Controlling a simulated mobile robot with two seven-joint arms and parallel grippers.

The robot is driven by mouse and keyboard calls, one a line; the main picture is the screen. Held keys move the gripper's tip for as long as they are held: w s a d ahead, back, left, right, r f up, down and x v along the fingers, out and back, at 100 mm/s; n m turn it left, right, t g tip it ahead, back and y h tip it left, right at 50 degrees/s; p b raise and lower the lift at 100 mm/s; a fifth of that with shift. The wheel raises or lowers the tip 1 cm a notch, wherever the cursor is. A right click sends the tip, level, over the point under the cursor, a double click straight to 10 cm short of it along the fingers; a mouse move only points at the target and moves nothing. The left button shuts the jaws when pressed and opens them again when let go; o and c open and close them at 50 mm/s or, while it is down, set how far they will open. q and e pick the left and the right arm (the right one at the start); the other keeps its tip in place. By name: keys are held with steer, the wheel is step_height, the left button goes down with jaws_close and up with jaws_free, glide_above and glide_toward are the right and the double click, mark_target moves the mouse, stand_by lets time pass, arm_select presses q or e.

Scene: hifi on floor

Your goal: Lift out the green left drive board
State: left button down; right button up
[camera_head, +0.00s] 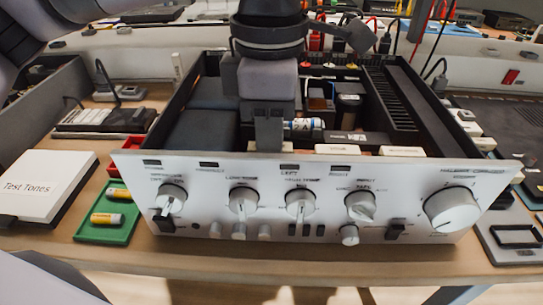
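The hi-fi amplifier (310,200) stands open-topped on the bench, its silver front panel with several knobs facing me. A gripper, which I take as my left one (269,146), points down into the open case just behind the front panel. Its fingers look close together, but their tips are hidden by the panel, so I cannot tell whether they hold anything. I cannot make out the green left drive board; the gripper and front panel cover that part of the inside. My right gripper is not in view.
Inside the case are a blue-white cylinder (303,125), a dark capacitor (348,108) and black heatsink fins (392,95). Left of the amplifier are a green tray (91,232) with yellow-banded cylinders, a red tray (115,193) and a white "Test Tones" box (42,187). Equipment crowds the right.

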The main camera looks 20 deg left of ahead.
arm_select(q)
steer(key=shift+r, duration=0.1)
steer(key=shift+r+p, duration=2.7)
steer(key=shift+r, duration=0.95)
